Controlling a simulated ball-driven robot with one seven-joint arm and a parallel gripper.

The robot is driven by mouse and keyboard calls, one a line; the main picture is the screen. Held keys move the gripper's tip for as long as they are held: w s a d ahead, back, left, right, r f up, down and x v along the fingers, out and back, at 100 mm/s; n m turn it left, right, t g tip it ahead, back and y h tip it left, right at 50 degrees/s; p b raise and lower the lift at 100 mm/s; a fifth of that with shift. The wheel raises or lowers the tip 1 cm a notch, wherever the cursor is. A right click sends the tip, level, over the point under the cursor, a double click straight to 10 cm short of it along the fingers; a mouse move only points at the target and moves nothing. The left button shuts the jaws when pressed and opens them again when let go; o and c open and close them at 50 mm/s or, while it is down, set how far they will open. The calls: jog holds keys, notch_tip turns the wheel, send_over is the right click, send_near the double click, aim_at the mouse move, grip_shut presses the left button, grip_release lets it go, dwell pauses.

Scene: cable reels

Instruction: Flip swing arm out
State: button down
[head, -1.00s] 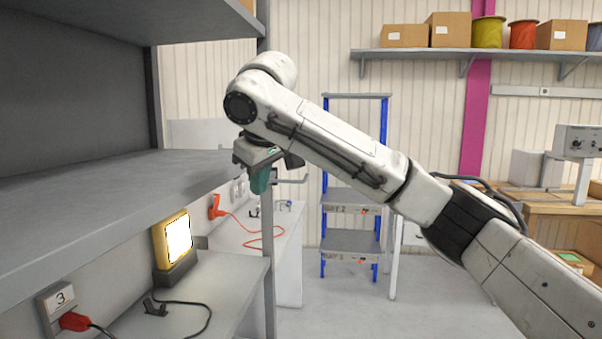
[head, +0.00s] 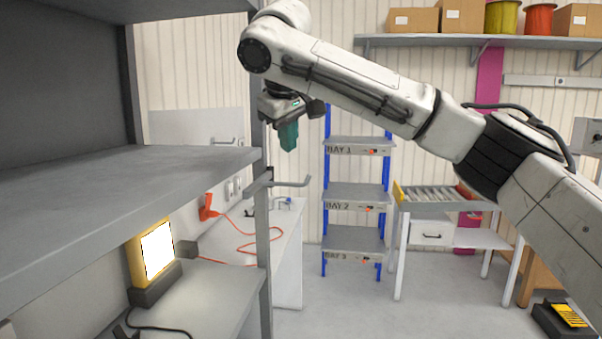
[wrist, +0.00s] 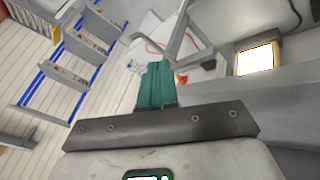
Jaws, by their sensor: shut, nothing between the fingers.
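A thin grey swing arm (head: 288,184) is mounted on the shelf's front post (head: 262,230) in the head view. It sticks out to the right of the post and its tip turns up. My gripper (head: 289,148) points down with its teal fingers together and empty. In the head view it appears above the swing arm, with a visible gap between them. The wrist view shows the closed teal fingers (wrist: 155,72) in front of grey bars near the post. I cannot tell there which bar is the swing arm.
A grey shelf (head: 150,185) fills the left, with a lit yellow lamp (head: 153,254) below it. A blue-framed bay rack (head: 356,192) and a roller table (head: 440,200) stand behind. A high wall shelf (head: 470,40) holds boxes and reels. The floor between is open.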

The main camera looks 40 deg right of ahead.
jog(key=shift+w+d+f, duration=0.1)
jog(key=p, duration=0.2)
send_near(302, 186)
notch_tip(302, 186, down, 3)
jog(key=w+a, duration=0.2)
jog(key=shift+w+d+f+p, duration=0.15)
jog(key=shift+d+f, duration=0.15)
jog(key=shift+d, duration=0.35)
jog(key=shift+d+f+p, duration=0.2)
jog(key=shift+d+f, duration=0.05)
jog(key=shift+d, duration=0.45)
jog(key=shift+w+d+f+p, duration=0.15)
jog(key=shift+d+f, duration=0.15)
jog(key=shift+d, duration=0.35)
jog(key=shift+s+d, duration=0.1)
jog(key=shift+s, duration=0.05)
